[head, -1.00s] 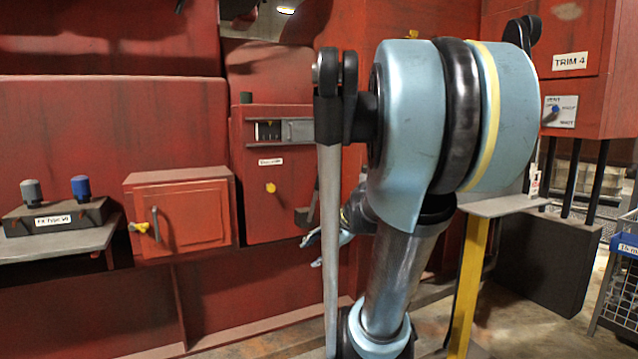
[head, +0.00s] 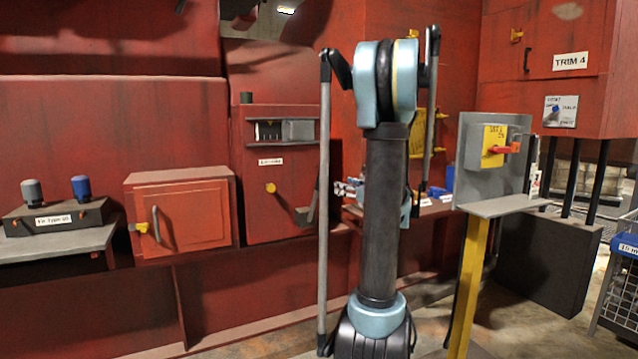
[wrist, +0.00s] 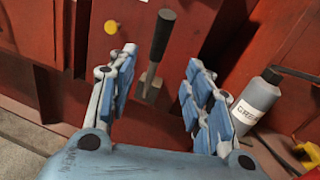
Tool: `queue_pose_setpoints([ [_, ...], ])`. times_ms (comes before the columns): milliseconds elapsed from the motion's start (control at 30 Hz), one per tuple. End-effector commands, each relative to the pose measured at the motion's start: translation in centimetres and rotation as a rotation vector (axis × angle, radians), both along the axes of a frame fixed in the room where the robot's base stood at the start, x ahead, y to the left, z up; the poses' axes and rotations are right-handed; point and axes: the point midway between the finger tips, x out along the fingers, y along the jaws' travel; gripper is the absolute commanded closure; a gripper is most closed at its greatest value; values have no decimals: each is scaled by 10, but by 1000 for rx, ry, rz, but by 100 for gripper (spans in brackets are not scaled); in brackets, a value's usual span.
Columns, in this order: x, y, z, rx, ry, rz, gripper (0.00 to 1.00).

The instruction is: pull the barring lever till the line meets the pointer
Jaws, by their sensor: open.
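The barring lever has a dark grip (wrist: 160,38) on a short metal stem in the wrist view. It stands on the front of the red housing, beyond and between my fingertips, with a visible gap. In the head view the lever (head: 313,205) is a dark bar at the housing's lower right, partly hidden by a grey rod of my arm. My gripper (head: 348,188) is open and empty, just right of the lever; it also shows in the wrist view (wrist: 157,68). A small window (head: 270,131) is on the housing above; the line and pointer are too small to make out.
A yellow knob (head: 270,187) is on the housing. A grey bottle (wrist: 258,98) stands close to my right finger in the wrist view. A red cabinet (head: 185,215) is at left, and a yellow post (head: 468,285) carries a shelf at right.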

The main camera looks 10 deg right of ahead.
Motion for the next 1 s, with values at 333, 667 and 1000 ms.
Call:
queue_pose_setpoints([
  [333, 37, 19, 0, 8, 1, 0, 54],
  [667, 88, 46, 0, 6, 0, 0, 54],
  [1000, 136, 72, 0, 5, 1, 0, 54],
])
